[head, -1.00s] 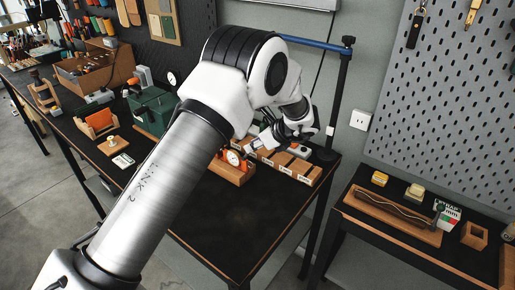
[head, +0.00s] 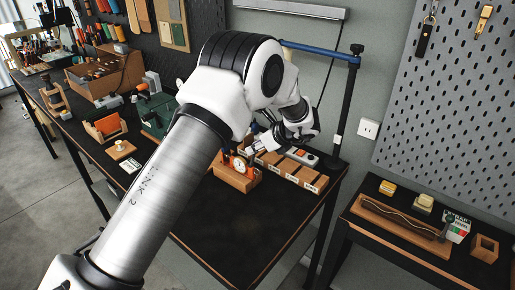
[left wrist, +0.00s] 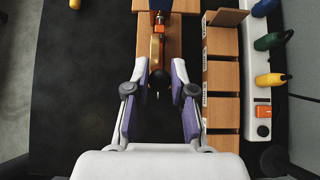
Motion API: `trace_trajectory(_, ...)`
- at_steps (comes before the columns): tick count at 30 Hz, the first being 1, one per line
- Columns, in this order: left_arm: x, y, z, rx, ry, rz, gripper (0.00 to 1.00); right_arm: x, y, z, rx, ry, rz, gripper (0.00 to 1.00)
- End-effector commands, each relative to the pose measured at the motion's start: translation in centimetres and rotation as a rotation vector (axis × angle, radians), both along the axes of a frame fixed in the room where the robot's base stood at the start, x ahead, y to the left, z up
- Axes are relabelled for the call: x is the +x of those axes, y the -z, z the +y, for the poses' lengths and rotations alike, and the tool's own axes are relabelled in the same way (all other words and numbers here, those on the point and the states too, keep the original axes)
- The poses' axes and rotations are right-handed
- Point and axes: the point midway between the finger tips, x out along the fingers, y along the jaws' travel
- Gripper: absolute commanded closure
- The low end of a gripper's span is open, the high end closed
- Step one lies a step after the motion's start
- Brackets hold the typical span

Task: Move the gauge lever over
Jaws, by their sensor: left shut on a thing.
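The gauge, with a white round dial (head: 239,164) and orange parts, stands on a wooden block (head: 233,178) on the black bench. In the left wrist view the gauge (left wrist: 157,48) shows edge-on, brass and orange, with a dark lever (left wrist: 158,80) pointing toward my palm. My left gripper (head: 257,151) reaches down at the gauge from behind its right side. In the left wrist view my left gripper's fingers (left wrist: 159,72) flank the lever and are shut on it. The exact contact is hard to see. My right gripper is not in view.
A row of labelled wooden bins (head: 308,177) stands right of the gauge, with a power strip (head: 302,154) behind. A green box (head: 155,112) and an orange-backed wooden holder (head: 106,127) are to the left. The bench front (head: 235,225) is clear.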

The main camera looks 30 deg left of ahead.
Motion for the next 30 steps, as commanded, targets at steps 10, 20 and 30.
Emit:
trace_trajectory(10, 0.1, -0.2, 1.9, 0.001, -0.001, 0.000, 0.96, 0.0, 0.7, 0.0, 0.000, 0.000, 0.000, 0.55)
trace_trajectory(20, 0.1, -0.2, 1.8, 0.001, -0.001, 0.001, 0.48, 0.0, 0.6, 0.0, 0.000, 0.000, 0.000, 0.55)
trace_trajectory(30, 0.1, -1.0, 1.0, 0.003, 0.001, -0.002, 0.48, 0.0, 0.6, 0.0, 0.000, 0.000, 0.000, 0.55)
